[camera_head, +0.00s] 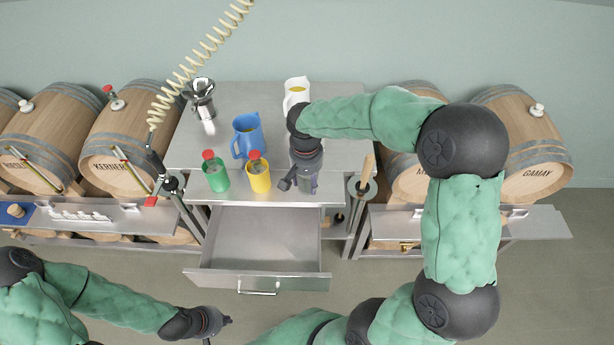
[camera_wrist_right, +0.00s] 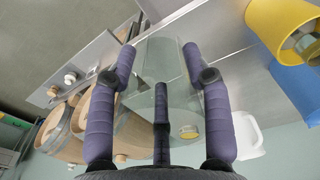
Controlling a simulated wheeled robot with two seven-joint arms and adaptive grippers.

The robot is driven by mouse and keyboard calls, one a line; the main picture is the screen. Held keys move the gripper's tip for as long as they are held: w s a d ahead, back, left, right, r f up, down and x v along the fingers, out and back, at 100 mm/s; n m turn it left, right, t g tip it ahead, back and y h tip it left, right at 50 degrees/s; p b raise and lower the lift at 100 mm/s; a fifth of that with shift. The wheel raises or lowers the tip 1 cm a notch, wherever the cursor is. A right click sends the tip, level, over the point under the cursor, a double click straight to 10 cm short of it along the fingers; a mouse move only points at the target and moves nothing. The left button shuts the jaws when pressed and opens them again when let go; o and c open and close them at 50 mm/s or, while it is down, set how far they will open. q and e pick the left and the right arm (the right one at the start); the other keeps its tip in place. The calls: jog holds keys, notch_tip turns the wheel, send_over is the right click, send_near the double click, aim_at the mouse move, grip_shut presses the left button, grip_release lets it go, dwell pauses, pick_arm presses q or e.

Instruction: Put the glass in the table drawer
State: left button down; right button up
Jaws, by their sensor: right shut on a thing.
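The clear glass (camera_wrist_right: 157,62) is between the purple fingers of my right gripper (camera_wrist_right: 160,85) in the right wrist view. In the head view my right gripper (camera_head: 303,183) is shut on it at the front right of the steel table (camera_head: 280,128) and largely hides it. I cannot tell whether the glass touches the tabletop. The table drawer (camera_head: 262,236) is pulled out below the front edge, and its visible inside is empty. My left gripper (camera_head: 222,321) is low at the lower left, away from the table; its finger state is unclear.
A green cup (camera_head: 216,180) and a yellow cup (camera_head: 259,179), both with red-topped items, stand left of my right gripper. Behind are a blue jug (camera_head: 247,137) and a white jug (camera_head: 296,92). Barrels (camera_head: 137,135) flank the table. A coiled hose (camera_head: 200,60) hangs at left.

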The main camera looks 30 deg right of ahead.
jog(key=w+d+f, duration=0.1)
jog(key=w+f, duration=0.1)
jog(key=w, duration=0.1)
jog(key=w+d+f, duration=0.2)
jog(key=w+f, duration=0.1)
jog(key=w+d+f+b, duration=0.1)
jog(key=w+d+f, duration=0.1)
jog(key=w+f, duration=0.1)
jog(key=shift+w, duration=0.15)
jog(key=shift+w+d+f, duration=0.25)
jog(key=shift+w+f, duration=0.1)
jog(key=shift+f, duration=0.2)
jog(key=shift+f+b, duration=0.3)
jog(key=shift+f, duration=1.05)
jog(key=shift+f, duration=0.15)
jog(key=o, duration=1.3)
jog(key=shift+o, duration=0.2)
